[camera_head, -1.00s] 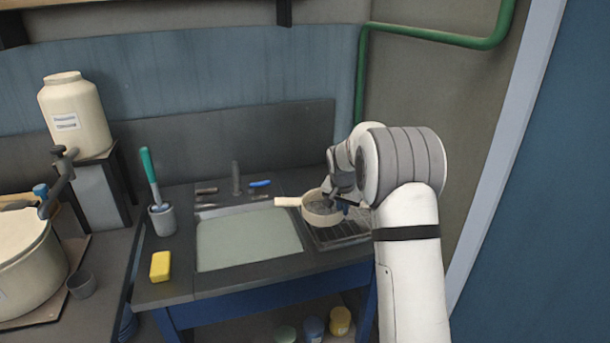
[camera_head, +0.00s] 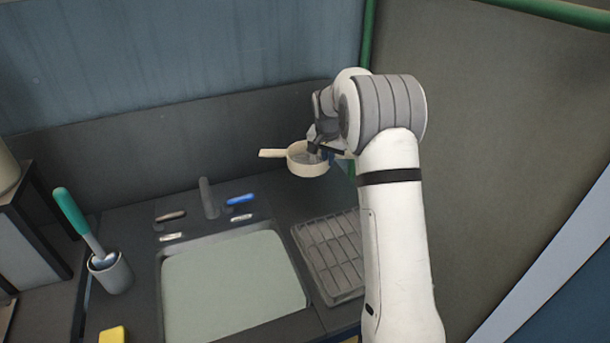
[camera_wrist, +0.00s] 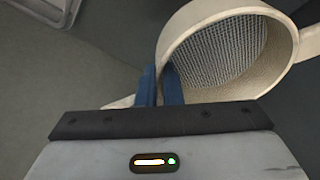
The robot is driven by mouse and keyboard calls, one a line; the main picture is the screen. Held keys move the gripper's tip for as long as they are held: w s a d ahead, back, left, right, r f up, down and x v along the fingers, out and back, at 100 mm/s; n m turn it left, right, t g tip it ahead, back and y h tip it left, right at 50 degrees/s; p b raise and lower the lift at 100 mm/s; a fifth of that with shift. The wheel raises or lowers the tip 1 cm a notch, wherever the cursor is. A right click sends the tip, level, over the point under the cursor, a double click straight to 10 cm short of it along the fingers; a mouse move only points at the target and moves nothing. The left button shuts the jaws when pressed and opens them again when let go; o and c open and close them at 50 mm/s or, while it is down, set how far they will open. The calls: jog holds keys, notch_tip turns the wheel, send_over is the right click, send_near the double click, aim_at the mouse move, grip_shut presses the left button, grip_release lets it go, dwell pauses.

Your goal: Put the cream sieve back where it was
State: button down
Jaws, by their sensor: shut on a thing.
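The cream sieve (camera_head: 309,168) is a round, cream-rimmed strainer with a grey mesh and a straight handle pointing left in the head view. It is held in the air above the back right of the counter, behind the drying rack. My gripper (camera_head: 322,150) is shut on its rim. In the wrist view, the blue fingers of my gripper (camera_wrist: 162,88) pinch the sieve's wall (camera_wrist: 180,45), and the mesh shows inside the ring. The fingertips are partly hidden by the rim.
A dark wire drying rack (camera_head: 335,262) lies empty right of the sink (camera_head: 230,285). Behind the sink stand a grey tap (camera_head: 208,200) and a blue lever (camera_head: 240,200). A green-handled brush (camera_head: 75,215) stands in a grey cup (camera_head: 110,273) at left. A yellow sponge (camera_head: 112,335) lies in front.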

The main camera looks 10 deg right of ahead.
aim_at(324, 171)
jog(key=shift+w+a+f, duration=0.2)
jog(key=shift+w, duration=0.05)
jog(key=f, duration=0.3)
jog(key=f+p, duration=0.1)
jog(key=f, duration=0.1)
jog(key=shift+w+a+f, duration=0.1)
jog(key=shift+a, duration=0.15)
jog(key=shift+d+f+p, duration=0.15)
jog(key=shift+f+p, duration=0.2)
jog(key=shift+f, duration=1.75)
jog(key=c, duration=2)
grip_release()
jog(key=shift+f, duration=0.2)
jog(key=shift+c, duration=0.2)
jog(key=o, duration=0.5)
jog(key=shift+r, duration=0.1)
jog(key=shift+c, duration=0.2)
